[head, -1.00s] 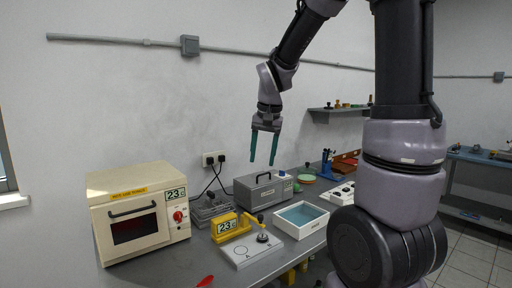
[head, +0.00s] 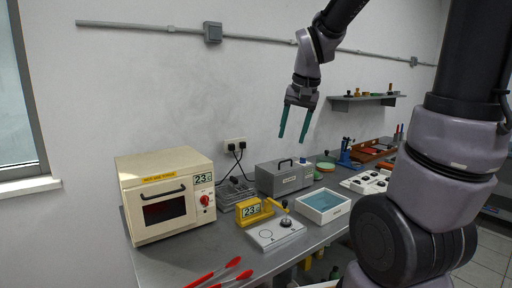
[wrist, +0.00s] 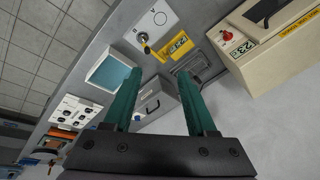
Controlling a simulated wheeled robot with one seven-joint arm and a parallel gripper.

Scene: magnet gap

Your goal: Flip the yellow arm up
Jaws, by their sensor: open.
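A yellow device with a "23" display (head: 249,211) stands at the back edge of a pale plate (head: 276,234) with a round dark knob on the bench. A short yellow arm (head: 277,204) reaches out beside it above the plate; its exact tilt is too small to tell. In the wrist view the yellow device (wrist: 180,45) and the plate (wrist: 152,26) lie beyond my fingertips. My gripper (head: 292,138) has green fingers, spread apart and empty. It hangs high above the bench, well clear of the yellow arm, and also shows in the wrist view (wrist: 160,74).
A cream oven (head: 166,195) stands left of the device. A grey box with a handle (head: 284,177) stands behind, and a white tray with a blue inside (head: 323,220) to the right. Red tongs (head: 222,272) lie at the front. The air around my gripper is clear.

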